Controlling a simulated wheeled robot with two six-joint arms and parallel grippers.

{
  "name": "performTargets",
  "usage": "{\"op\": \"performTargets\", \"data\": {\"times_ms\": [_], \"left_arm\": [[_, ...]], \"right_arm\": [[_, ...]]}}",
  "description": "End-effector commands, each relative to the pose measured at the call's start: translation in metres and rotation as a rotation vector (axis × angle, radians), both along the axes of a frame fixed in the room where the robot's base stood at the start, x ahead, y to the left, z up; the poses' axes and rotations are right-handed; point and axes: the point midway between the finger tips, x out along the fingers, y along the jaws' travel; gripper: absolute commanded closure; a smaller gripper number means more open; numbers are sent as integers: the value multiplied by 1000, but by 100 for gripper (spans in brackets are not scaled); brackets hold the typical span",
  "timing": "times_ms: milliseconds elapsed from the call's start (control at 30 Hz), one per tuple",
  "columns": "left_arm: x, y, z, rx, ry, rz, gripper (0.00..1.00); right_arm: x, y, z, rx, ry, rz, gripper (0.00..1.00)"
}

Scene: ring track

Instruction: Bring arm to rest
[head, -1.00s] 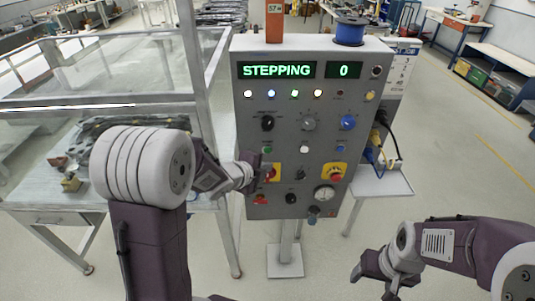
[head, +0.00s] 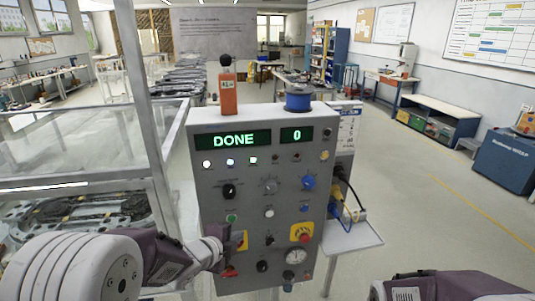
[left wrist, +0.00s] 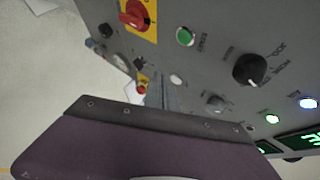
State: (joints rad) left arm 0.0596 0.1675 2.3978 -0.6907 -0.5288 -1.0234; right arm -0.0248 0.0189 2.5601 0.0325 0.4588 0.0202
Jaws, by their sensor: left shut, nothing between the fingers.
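My left gripper (head: 230,254) is shut and empty in front of the lower left of a grey control panel (head: 215,145). It partly covers a yellow plate with a red switch (left wrist: 137,14), which shows more clearly in the left wrist view. A green button (left wrist: 185,37) and a black knob (left wrist: 250,69) are also there. I cannot tell whether the fingers touch the panel. The panel's display (head: 233,140) reads DONE and its second display (head: 297,135) reads 0. My right arm shows at the lower right, but its gripper is out of view.
A red emergency button on a yellow plate (head: 302,233) and a gauge (head: 295,256) are on the panel's lower right. A blue spool (head: 298,99) and an orange device (head: 228,92) stand on top. A glass-sided enclosure (head: 95,135) is at left. The floor at right (head: 420,215) is open.

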Motion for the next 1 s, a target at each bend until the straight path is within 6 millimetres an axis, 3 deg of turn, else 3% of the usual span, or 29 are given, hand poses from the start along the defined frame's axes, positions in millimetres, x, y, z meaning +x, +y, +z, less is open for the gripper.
{"op": "performTargets", "data": {"times_ms": [67, 200, 300, 400, 533, 1000], "left_arm": [[-28, 18, -19, -119, 170, 238, 100], [-109, 46, -74, -426, 561, 811, 100], [-169, 48, -99, -589, 777, 1179, 100], [-208, 43, -109, -678, 907, 1447, 100], [-218, 42, -110, -715, 932, 1555, 100], [-217, 43, -110, -717, 927, 1554, 100]], "right_arm": [[0, 0, 0, 0, 0, 0, 30], [0, 0, 0, 0, 0, 0, 30], [0, 0, 0, 0, 0, 0, 30], [0, 0, 0, 0, 0, 0, 30], [0, 0, 0, 0, 0, 0, 30], [0, 0, 0, 0, 0, 0, 30]]}}
